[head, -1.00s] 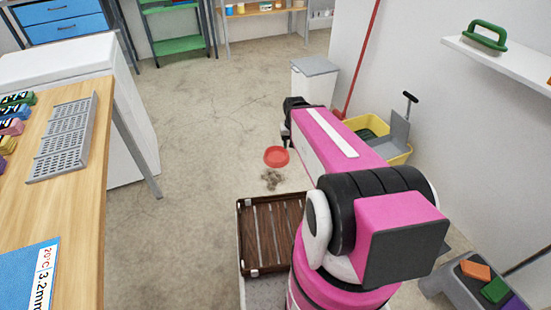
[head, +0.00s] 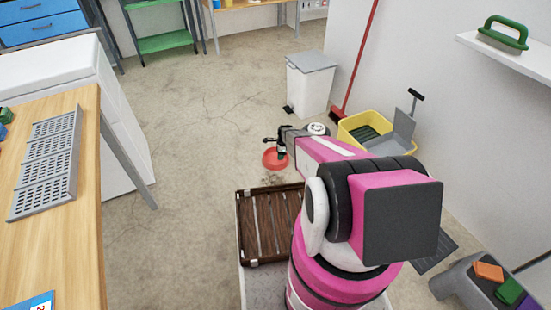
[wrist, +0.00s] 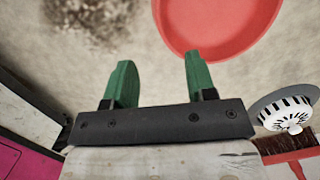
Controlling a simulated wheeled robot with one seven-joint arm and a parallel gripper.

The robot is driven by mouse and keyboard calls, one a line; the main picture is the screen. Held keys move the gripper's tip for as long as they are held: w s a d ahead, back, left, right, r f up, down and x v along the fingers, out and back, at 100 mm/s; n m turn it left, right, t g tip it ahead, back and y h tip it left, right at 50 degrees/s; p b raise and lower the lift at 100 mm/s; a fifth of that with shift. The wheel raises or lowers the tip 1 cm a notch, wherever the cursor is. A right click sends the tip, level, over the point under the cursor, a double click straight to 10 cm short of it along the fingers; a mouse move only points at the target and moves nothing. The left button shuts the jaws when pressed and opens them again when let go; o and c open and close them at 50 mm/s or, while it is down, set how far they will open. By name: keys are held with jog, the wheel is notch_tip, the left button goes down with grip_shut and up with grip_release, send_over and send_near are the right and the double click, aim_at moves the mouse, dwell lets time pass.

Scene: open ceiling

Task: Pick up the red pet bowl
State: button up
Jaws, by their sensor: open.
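The red pet bowl (head: 275,158) sits on the concrete floor beyond the wooden slatted tray, and my gripper partly overlaps it in the head view. In the wrist view the bowl (wrist: 218,22) is at the top, cut off by the frame edge, and looks empty. My gripper (wrist: 158,75) has two green fingers spread apart with nothing between them. The right fingertip lies near the bowl's lower rim in the picture; I cannot tell whether they touch. In the head view my gripper (head: 282,148) hangs over or beside the bowl's right part.
A dark clump of dirt (wrist: 88,22) lies on the floor left of the bowl. A white bin (head: 310,85), a red broom (head: 355,65) and a yellow mop bucket (head: 362,128) stand along the right wall. A wooden table (head: 75,220) is at left. Floor between is clear.

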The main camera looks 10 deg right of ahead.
aim_at(277, 165)
jog(key=f, duration=0.5)
jog(key=shift+w+a+f, duration=0.1)
jog(key=shift+a+f, duration=0.25)
jog(key=shift+a, duration=0.05)
jog(key=shift+w+a+f, duration=0.1)
jog(key=shift+a+f, duration=0.1)
jog(key=shift+f, duration=0.65)
jog(key=shift+s+a+f, duration=0.1)
jog(key=shift+a+f, duration=0.05)
jog(key=shift+f, duration=0.65)
jog(key=shift+w+a+f, duration=0.1)
jog(key=shift+a+f, duration=0.1)
jog(key=shift+f, duration=0.65)
grip_shut()
